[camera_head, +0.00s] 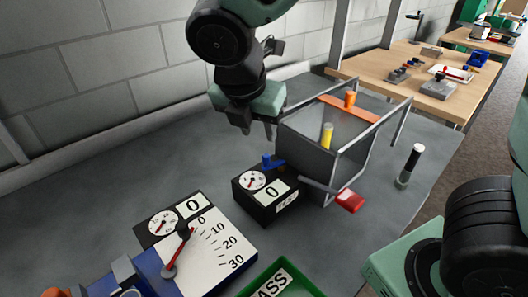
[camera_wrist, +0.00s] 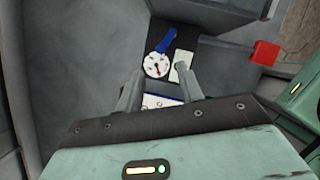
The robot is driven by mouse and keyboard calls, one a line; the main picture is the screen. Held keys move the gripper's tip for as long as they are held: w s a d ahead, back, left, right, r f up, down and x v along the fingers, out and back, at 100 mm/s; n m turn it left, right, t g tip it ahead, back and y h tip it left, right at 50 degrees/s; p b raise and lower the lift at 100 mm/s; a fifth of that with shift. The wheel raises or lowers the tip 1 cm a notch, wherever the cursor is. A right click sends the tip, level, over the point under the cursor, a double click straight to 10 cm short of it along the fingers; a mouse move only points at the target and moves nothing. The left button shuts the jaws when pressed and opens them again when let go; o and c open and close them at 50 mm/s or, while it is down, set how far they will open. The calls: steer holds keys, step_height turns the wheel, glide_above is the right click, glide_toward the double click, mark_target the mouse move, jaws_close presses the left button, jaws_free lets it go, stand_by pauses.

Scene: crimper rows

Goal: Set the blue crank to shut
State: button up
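The blue crank (camera_head: 268,161) sits on top of a small black box (camera_head: 264,205) with a white round dial and a "0" label. In the wrist view the blue crank (camera_wrist: 168,39) points up and to the right from beside the dial (camera_wrist: 156,65). My gripper (camera_head: 256,130) hangs above the box, apart from the crank. In the wrist view my gripper (camera_wrist: 160,72) has its two fingers spread with nothing between them. The label is partly hidden by the right finger in the wrist view.
A second dial unit with a red lever (camera_head: 178,252) is at front left. A green tray (camera_head: 281,282) lies in front. The grey bench (camera_head: 90,205) is clear at left.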

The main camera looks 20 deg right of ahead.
mark_target(266, 155)
steer(key=x, duration=0.9)
steer(key=shift+f+b, duration=0.25)
steer(key=shift+b, duration=0.1)
steer(key=shift+c, duration=0.4)
jaws_close()
